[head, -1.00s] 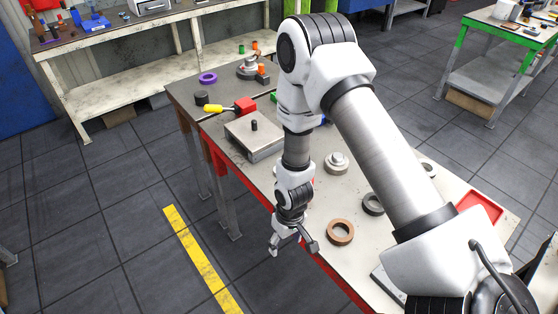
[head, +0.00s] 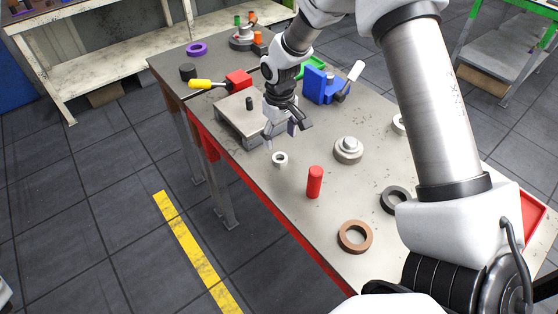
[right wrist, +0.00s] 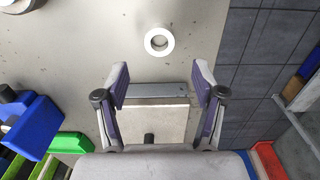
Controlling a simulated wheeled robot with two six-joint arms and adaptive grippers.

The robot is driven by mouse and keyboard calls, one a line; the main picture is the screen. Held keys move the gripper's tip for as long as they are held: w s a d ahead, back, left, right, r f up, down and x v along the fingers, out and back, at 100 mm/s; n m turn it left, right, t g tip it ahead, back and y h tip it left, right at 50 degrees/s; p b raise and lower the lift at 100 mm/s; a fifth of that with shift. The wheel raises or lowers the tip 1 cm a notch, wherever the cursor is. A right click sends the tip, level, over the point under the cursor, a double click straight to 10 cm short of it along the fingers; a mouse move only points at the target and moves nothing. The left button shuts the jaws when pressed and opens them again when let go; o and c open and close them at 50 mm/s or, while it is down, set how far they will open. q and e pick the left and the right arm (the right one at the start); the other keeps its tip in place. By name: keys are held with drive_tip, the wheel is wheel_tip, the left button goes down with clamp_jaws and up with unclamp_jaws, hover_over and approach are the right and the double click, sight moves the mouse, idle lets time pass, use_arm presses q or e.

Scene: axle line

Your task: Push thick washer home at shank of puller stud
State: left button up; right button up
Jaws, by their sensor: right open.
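A short white ring (head: 280,159), which looks like the thick washer, lies flat on the table; it also shows in the right wrist view (right wrist: 148,41). A grey block (head: 227,112) with an upright black stud (head: 249,103) stands behind it to the left, perhaps the puller stud; the block (right wrist: 140,117) and stud (right wrist: 149,139) also show in the right wrist view. No ring is around the stud. My right gripper (head: 286,131) is open and empty, pointing down above the table by the block's right end, just behind the ring. My left gripper is out of view.
A red cylinder (head: 315,182), a silver stepped part (head: 347,151), a brown ring (head: 342,245) and a dark ring (head: 385,200) stand to the right. A blue fixture (head: 317,86) is behind the gripper. A yellow-handled tool (head: 201,85) lies at left. Table around the ring is clear.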

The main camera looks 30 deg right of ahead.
sight(280, 155)
drive_tip(key=shift+f, duration=0.65)
wheel_tip(280, 155, down, 6)
drive_tip(key=p, duration=0.3)
drive_tip(key=shift+f, duration=0.25)
drive_tip(key=shift+w+f, duration=0.1)
drive_tip(key=shift+f, duration=0.05)
drive_tip(key=shift+d, duration=0.1)
drive_tip(key=c, duration=1.3)
